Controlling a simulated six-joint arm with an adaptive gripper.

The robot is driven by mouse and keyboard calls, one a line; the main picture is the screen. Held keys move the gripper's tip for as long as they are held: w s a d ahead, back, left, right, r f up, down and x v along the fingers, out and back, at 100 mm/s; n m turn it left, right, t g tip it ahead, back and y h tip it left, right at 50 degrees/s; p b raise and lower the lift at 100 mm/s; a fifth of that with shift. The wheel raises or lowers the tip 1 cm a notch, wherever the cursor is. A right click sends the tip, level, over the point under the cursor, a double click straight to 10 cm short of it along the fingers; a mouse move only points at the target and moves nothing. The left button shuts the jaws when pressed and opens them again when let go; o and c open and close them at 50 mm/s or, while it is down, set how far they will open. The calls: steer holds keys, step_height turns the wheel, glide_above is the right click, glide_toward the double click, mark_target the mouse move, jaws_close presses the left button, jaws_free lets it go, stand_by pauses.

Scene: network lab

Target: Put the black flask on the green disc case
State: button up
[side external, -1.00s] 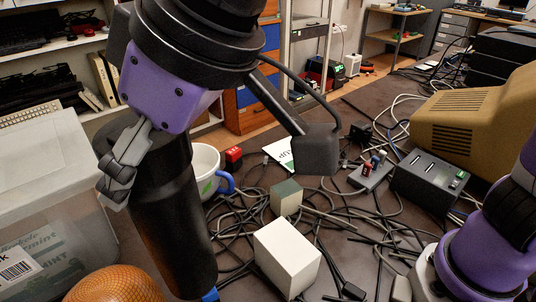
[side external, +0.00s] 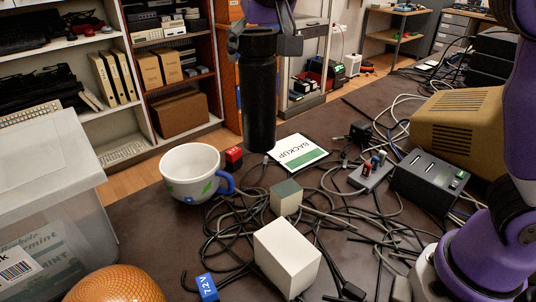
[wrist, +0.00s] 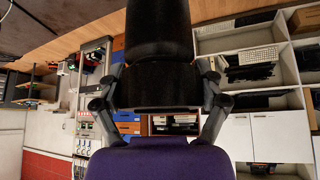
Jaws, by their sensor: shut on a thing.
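The black flask (side external: 259,95) hangs upright in my gripper (side external: 262,40), which is shut around its upper part. The flask also fills the upper middle of the wrist view (wrist: 160,45), between the two fingers of my gripper (wrist: 160,88). The disc case (side external: 298,152), white and green with the word BACKUP, lies flat on the dark table. In the side view the flask's lower end is just left of the case. I cannot tell its exact height or depth relative to the case.
A white mug (side external: 190,172) with a blue handle and a red block (side external: 233,157) stand left of the case. Tangled cables, a grey-green cube (side external: 286,196) and a white box (side external: 286,257) lie nearer. A grey device (side external: 430,178) stands at the right.

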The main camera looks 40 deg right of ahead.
steer(key=w+d+f+m, duration=0.1)
steer(key=w+d+f, duration=0.1)
steer(key=d+f, duration=0.3)
steer(key=w+d+f+m+h, duration=0.1)
steer(key=w+d+f, duration=0.1)
steer(key=d+f, duration=0.4)
steer(key=shift+w+d+g, duration=0.2)
steer(key=shift+d+g, duration=0.1)
steer(key=shift+d, duration=2.4)
steer(key=shift+f, duration=0.1)
steer(key=o, duration=1.3)
